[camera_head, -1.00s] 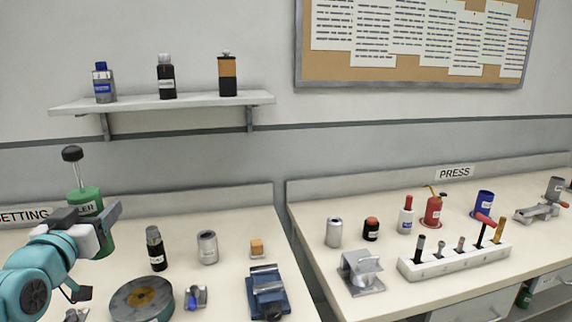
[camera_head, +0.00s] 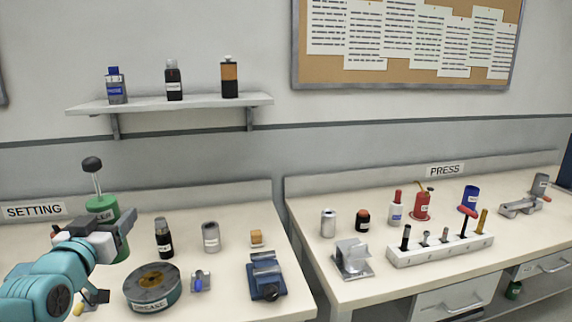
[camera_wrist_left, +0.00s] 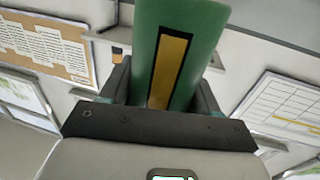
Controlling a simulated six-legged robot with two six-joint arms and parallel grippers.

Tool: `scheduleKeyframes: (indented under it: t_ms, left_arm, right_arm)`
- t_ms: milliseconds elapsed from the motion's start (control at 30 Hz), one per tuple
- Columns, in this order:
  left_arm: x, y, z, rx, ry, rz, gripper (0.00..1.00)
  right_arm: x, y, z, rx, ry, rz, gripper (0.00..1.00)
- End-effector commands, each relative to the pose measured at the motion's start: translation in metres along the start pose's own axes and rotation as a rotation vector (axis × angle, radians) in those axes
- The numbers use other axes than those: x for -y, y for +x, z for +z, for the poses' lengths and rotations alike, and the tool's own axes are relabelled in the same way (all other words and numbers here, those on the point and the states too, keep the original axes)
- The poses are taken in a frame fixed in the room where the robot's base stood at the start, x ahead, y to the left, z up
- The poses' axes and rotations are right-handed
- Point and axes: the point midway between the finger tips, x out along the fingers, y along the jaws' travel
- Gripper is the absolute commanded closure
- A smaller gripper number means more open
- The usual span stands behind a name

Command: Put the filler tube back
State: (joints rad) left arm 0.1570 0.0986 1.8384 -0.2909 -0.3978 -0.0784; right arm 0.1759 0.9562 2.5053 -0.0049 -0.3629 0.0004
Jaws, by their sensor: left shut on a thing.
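The filler tube, a green cylinder (camera_head: 102,206) with a thin rod and a black knob on top, stands roughly upright at the left of the head view. My left gripper (camera_head: 118,224) is shut on it around the body. In the left wrist view the green tube (camera_wrist_left: 200,40), with a yellow strip in a black border, sits between the two dark fingers (camera_wrist_left: 163,92). The fingers hide part of its label, and its lower end is partly hidden by the gripper. My right gripper is in neither view.
Left bench: black bottle (camera_head: 163,238), grey can (camera_head: 211,237), orange block (camera_head: 256,238), grease tin (camera_head: 153,289), blue vise (camera_head: 266,277). A wall shelf (camera_head: 170,104) holds three bottles. Right bench, past a gap: white tool rack (camera_head: 440,250), red oil can (camera_head: 421,206), metal stand (camera_head: 351,260).

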Motion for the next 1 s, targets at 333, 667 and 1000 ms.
scheduleKeyframes:
  t_ms: [333,667,1000]
  left_arm:
    - [-0.055,0.022,0.092,0.010,-0.003,0.100,0.84]
    - [-0.140,-0.006,0.211,0.012,-0.003,0.201,0.84]
    - [-0.157,-0.064,0.238,-0.003,0.002,0.122,0.84]
  right_arm:
    - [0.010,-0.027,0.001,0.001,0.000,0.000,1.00]
    - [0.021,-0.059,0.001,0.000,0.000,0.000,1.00]
    - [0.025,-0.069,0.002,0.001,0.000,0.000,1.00]
